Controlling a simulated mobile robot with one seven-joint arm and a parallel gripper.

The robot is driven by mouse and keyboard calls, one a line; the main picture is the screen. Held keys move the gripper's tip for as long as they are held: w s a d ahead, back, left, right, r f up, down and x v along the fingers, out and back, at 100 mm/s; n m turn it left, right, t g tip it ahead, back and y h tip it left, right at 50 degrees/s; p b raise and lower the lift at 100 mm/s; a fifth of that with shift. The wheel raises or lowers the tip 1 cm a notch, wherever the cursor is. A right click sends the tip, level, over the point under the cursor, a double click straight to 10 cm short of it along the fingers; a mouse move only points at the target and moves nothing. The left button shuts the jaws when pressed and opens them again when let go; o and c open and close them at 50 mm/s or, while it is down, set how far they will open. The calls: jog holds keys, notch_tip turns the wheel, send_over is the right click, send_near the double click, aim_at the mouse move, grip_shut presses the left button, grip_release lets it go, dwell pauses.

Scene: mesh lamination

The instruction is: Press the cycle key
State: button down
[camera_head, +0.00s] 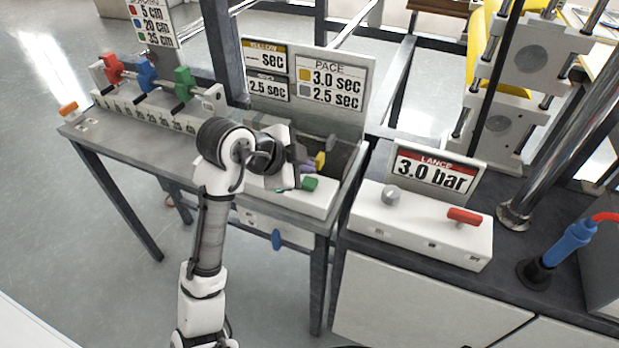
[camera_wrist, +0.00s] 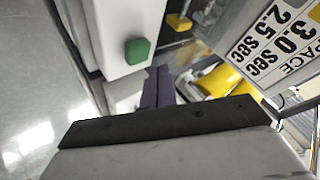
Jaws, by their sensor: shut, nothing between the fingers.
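A green key (camera_head: 310,183) sits on the white box (camera_head: 318,204) at the front of the middle bench. It also shows in the wrist view (camera_wrist: 137,50), on the white surface left of the finger tips. No label naming it as the cycle key is readable. My gripper (camera_head: 308,168) is above and just behind the green key, by the rear edge of the box. In the wrist view, my purple fingers (camera_wrist: 158,86) are together with nothing between them. They appear apart from the key; their height over it is hard to tell.
A yellow knob (camera_head: 320,160) stands just beyond my gripper. The PACE sign (camera_head: 336,84) rises behind it. A blue knob (camera_head: 276,239) is on the bench front. To the right, a white box bears a grey knob (camera_head: 391,196) and a red lever (camera_head: 464,216).

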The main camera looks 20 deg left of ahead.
aim_at(305, 184)
notch_tip(305, 184, up, 4)
jog(key=shift+r+p, duration=0.1)
jog(key=shift+p, duration=1.15)
